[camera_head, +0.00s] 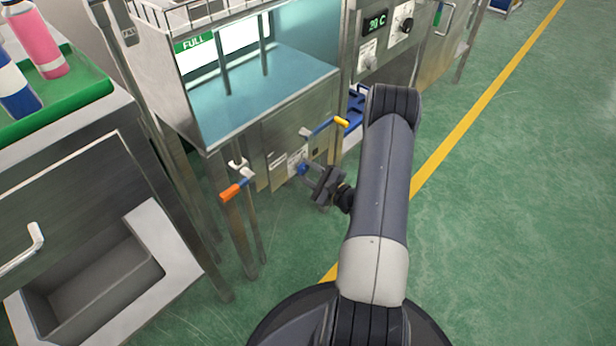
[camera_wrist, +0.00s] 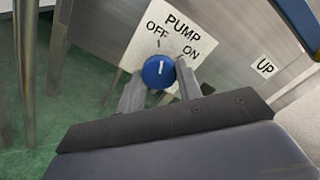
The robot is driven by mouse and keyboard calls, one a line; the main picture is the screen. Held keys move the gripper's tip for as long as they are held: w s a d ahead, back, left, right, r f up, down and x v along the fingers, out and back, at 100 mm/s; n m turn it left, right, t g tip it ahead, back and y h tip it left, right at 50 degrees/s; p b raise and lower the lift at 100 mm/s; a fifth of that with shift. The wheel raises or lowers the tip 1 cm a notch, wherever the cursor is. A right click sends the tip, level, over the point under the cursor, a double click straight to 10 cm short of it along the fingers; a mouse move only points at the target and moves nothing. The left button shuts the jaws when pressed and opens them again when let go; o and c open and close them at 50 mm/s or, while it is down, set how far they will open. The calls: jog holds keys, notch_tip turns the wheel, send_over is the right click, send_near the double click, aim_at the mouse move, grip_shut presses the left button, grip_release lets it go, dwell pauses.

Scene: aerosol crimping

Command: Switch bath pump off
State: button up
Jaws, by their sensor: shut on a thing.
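The bath pump knob (camera_wrist: 160,72) is round and blue with a short white pointer mark. It sits on a white plate (camera_wrist: 140,52) lettered PUMP, with OFF at upper left and ON at upper right. The white mark stands nearly upright in the wrist view; I cannot tell exactly which label it lines up with. My gripper (camera_wrist: 160,82) is shut on the knob, one finger on each side. In the camera_head view the knob (camera_head: 302,168) shows blue at the tip of my gripper (camera_head: 312,176), low on the steel bath's front panel.
A water bath (camera_head: 260,90) with a FULL sign stands above. An orange-tipped lever (camera_head: 232,191) is left of my gripper and a yellow-tipped blue lever (camera_head: 326,127) above it. A bench with a green tray (camera_head: 75,100) stands left. Open floor (camera_head: 520,200) lies right.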

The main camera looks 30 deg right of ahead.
jog(key=shift+n+b, duration=0.4)
jog(key=shift+n, duration=0.2)
jog(key=o, duration=1)
jog(key=shift+c, duration=0.2)
jog(key=p+v, duration=0.2)
jog(key=v, duration=0.9)
jog(key=shift+w, duration=0.1)
